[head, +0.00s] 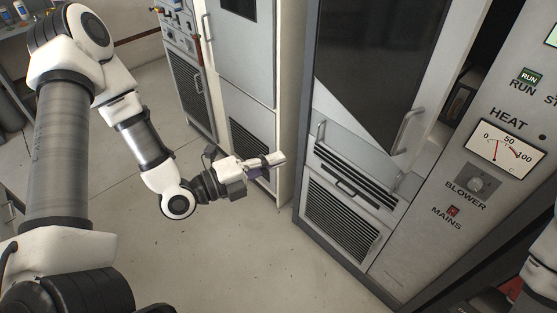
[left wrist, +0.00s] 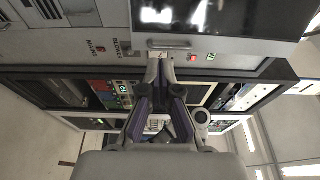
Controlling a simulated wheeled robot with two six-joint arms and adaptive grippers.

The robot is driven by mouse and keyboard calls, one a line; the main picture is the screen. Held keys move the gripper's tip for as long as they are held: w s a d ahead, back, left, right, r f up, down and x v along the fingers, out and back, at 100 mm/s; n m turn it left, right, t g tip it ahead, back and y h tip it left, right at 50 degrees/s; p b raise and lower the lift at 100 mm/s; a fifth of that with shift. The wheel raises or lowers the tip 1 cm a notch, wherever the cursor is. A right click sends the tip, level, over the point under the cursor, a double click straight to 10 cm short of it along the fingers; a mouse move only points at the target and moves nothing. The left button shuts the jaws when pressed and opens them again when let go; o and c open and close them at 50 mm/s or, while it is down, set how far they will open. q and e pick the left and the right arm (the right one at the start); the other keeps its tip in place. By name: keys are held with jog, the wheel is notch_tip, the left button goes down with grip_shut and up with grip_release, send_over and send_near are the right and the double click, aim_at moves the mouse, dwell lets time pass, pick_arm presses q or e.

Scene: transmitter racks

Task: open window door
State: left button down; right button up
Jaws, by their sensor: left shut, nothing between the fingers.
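The window door (head: 365,62) is a tall pale-framed door with a dark glass pane on the middle rack, with a bar handle (head: 409,129) low on its right side. A dark gap with equipment inside shows to the right of its frame. My left gripper (head: 281,158) is shut and empty, left of this rack and apart from the door's handle. In the left wrist view, the shut fingertips (left wrist: 161,58) point towards a bar handle (left wrist: 170,45) under a dark glass pane (left wrist: 215,17); I cannot tell whether they touch. My right gripper is out of view.
A vented lower panel (head: 340,220) is below the door. Other grey racks (head: 242,65) stand at the back left. Floor (head: 230,250) in front is clear.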

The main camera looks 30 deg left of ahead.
pick_arm(q)
jog(key=shift+f+x, duration=0.2)
jog(key=shift+x, duration=0.9)
jog(key=shift+a, duration=0.3)
dwell(0.8)
